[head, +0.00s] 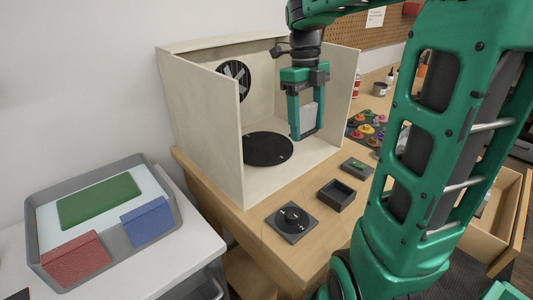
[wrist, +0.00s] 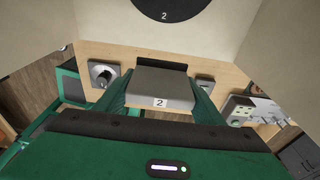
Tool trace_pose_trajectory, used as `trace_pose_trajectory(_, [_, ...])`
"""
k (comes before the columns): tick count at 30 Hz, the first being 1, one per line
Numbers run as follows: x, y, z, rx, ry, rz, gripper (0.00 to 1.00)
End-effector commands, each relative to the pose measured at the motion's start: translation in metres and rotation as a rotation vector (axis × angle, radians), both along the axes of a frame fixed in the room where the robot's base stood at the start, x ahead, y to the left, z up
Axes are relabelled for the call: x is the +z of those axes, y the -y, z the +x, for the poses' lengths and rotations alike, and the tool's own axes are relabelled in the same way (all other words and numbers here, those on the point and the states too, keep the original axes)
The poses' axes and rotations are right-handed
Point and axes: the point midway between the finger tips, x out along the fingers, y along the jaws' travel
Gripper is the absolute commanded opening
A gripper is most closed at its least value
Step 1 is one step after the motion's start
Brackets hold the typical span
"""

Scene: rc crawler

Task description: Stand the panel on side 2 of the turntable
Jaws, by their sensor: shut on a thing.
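The panel (head: 308,118) is a small pale grey plate between the green fingers of my gripper (head: 307,132). My gripper is shut on it and holds it raised in the front of the open booth, to the right of the turntable. In the wrist view the panel (wrist: 160,88) shows a small label "2" and a dark far edge. The turntable (head: 268,149) is a flat black disc on the booth floor. Part of it shows at the top of the wrist view (wrist: 170,9), with a white "2" on it.
The beige booth (head: 212,128) has walls left, back and right, and a round fan (head: 234,80). A tray (head: 175,222) with coloured plates stands left.

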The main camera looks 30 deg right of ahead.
Motion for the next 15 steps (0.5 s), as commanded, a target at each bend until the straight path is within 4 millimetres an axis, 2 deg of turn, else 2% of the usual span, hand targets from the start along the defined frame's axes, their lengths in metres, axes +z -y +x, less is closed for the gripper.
trace_pose_trajectory(5, [-0.005,0.002,0.007,-0.004,-0.002,0.001,0.34])
trace_pose_trajectory(15, [-0.044,-0.014,0.069,-0.003,-0.003,0.002,0.34])
